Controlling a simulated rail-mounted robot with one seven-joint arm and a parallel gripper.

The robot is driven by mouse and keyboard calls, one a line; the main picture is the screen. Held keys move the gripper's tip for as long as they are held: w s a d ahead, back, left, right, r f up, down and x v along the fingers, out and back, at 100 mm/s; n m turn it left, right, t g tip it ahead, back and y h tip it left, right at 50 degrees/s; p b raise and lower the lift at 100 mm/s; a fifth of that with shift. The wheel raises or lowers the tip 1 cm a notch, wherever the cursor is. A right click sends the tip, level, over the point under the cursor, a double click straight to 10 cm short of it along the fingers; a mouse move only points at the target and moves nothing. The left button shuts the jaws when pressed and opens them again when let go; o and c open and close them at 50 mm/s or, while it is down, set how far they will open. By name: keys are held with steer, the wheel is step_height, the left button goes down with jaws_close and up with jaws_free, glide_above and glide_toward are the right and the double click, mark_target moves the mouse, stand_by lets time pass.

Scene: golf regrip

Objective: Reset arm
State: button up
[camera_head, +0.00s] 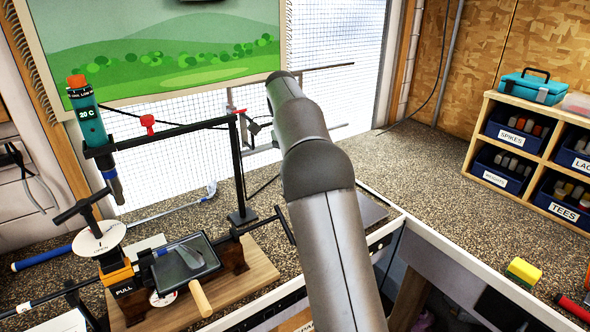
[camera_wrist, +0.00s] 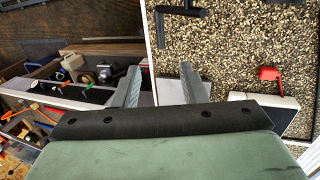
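My gripper (camera_wrist: 160,82) shows in the wrist view with its two grey fingers spread apart. Nothing is held between them. Below the fingers, the white edge of the bench (camera_wrist: 151,40) divides the speckled bench top on the right from a lower cluttered area on the left. In the head view my grey arm reaches forward over the bench from the bottom middle. The gripper itself is hidden in that view.
A wooden cubby with bins (camera_head: 548,112) stands right. The speckled bench top (camera_head: 420,165) between is clear.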

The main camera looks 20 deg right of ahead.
steer(key=s+a+f+n+t, duration=0.1)
steer(key=s+a+f+n, duration=0.2)
steer(key=s, duration=0.8)
steer(key=s+a+f+n+t, duration=0.1)
steer(key=s+a+f+n, duration=0.1)
steer(key=s+n, duration=0.5)
steer(key=s+a+f+n+t, duration=0.2)
steer(key=s+a+f+n, duration=0.1)
steer(key=s, duration=1.4)
steer(key=shift+a+f+n+y, duration=0.35)
steer(key=shift+f+n, duration=0.3)
steer(key=shift+n, duration=0.35)
steer(key=w+d+r+m+b, duration=0.3)
steer(key=w+m+b, duration=0.15)
steer(key=w, duration=0.45)
steer(key=w+d+r+m+b, duration=0.35)
steer(key=w+m, duration=0.25)
steer(key=w, duration=0.3)
steer(key=w+d+r+m+b, duration=0.3)
steer(key=w+m, duration=0.2)
steer(key=w, duration=0.4)
steer(key=shift+n+y, duration=0.25)
steer(key=f, duration=0.5)
steer(key=w+f, duration=0.1)
steer(key=f, duration=0.5)
steer(key=w+f, duration=0.1)
steer(key=f, duration=0.5)
steer(key=shift+f, duration=0.15)
